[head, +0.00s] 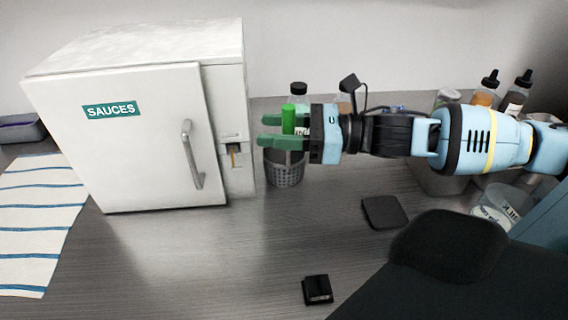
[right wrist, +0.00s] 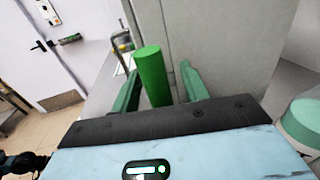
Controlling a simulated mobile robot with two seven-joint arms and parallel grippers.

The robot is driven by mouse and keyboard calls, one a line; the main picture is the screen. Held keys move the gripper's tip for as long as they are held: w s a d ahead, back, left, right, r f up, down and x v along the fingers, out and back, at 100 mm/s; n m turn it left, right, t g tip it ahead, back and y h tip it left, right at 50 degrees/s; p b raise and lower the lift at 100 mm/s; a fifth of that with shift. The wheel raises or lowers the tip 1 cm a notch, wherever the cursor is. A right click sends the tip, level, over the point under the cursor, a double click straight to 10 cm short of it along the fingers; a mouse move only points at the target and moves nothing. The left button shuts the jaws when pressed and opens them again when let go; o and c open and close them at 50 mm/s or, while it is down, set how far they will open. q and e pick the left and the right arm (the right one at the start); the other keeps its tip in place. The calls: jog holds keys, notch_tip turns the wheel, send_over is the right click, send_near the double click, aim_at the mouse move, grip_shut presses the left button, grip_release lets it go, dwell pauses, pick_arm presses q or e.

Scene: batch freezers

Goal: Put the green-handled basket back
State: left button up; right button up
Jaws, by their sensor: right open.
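The basket (head: 284,174) is a small grey perforated cup with an upright bright green handle (head: 288,117). It appears to stand on the counter just right of the white cabinet. My right gripper (head: 266,131) reaches in from the right at handle height, its green fingers open and pointing left. In the right wrist view the green handle (right wrist: 152,76) stands between the two open fingers (right wrist: 159,68), with room visible on both sides. The basket's upper part is partly hidden behind the gripper. My left gripper is not in view.
The white cabinet labelled SAUCES (head: 150,140) has its door closed. Several bottles (head: 485,92) stand at the back right. A dark flat square (head: 384,212) and a small black box (head: 317,290) lie on the counter. A striped cloth (head: 35,220) lies at left.

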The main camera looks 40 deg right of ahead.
jog(key=c, duration=0.4)
grip_shut()
jog(key=shift+r, duration=0.2)
